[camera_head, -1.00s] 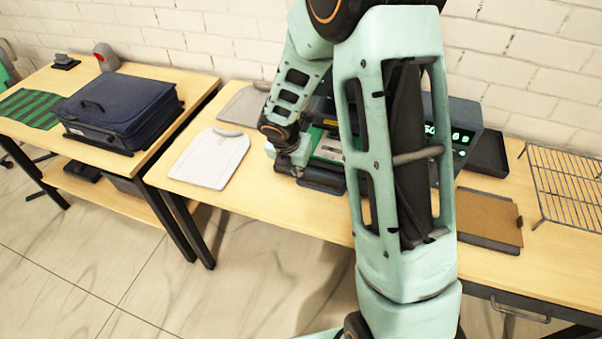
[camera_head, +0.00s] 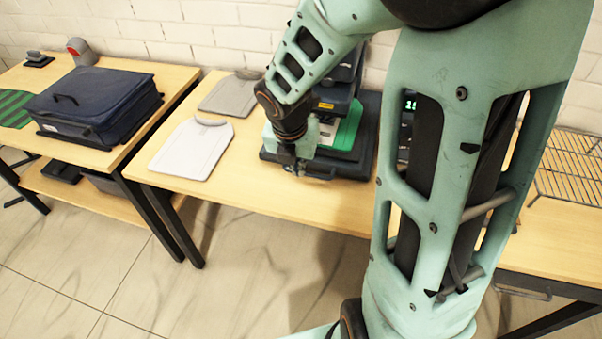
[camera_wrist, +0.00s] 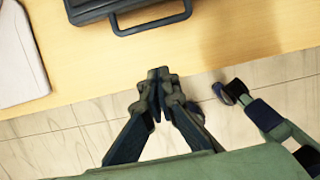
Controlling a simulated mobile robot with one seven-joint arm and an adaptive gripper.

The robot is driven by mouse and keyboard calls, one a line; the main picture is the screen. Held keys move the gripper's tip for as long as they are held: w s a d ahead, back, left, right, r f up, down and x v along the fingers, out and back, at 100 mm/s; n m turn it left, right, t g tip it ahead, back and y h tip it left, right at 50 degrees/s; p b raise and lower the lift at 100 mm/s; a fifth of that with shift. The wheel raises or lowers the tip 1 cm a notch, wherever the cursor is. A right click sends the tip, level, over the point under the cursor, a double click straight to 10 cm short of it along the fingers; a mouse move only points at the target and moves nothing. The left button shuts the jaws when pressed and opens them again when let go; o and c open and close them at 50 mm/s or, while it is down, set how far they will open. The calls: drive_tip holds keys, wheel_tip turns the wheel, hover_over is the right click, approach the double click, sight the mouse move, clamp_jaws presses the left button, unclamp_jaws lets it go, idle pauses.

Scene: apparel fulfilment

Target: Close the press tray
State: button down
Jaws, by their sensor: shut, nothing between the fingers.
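The press tray is a dark frame with a green pad (camera_head: 346,130) at the press, in the head view, partly hidden by my arm. In the wrist view a dark tray edge with a loop handle (camera_wrist: 152,22) shows at the top. My gripper (camera_wrist: 160,76) is shut and empty, with its fingertips over the table's front edge in that view, apart from the handle. In the head view my gripper (camera_head: 300,168) is at the front left of the tray, its fingers hard to make out. The press (camera_head: 338,98) is mostly hidden behind my arm.
A light grey board (camera_head: 192,148) lies left of the tray, with a darker one (camera_head: 229,96) behind it. A dark blue suitcase (camera_head: 95,100) lies on the left table. A wire rack (camera_head: 570,170) is at the right. The front strip of table (camera_head: 270,200) is clear.

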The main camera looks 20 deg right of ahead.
sight(307, 174)
drive_tip(key=b+x, duration=0.3)
drive_tip(key=x, duration=0.6)
drive_tip(key=shift+s, duration=0.1)
drive_tip(key=w, duration=0.1)
drive_tip(key=w+d, duration=0.1)
drive_tip(key=shift+w+d+f+p, duration=0.3)
drive_tip(key=shift+w+f+p, duration=0.05)
drive_tip(key=shift+w, duration=0.05)
drive_tip(key=shift+w+d+f, duration=0.1)
drive_tip(key=shift+w+d, duration=0.15)
drive_tip(key=shift+w, duration=0.2)
drive_tip(key=shift+w+d+p, duration=0.55)
drive_tip(key=shift+w+p, duration=0.35)
drive_tip(key=shift+p, duration=0.05)
drive_tip(key=shift+w+d, duration=0.1)
drive_tip(key=shift+w, duration=0.1)
drive_tip(key=shift+s, duration=0.15)
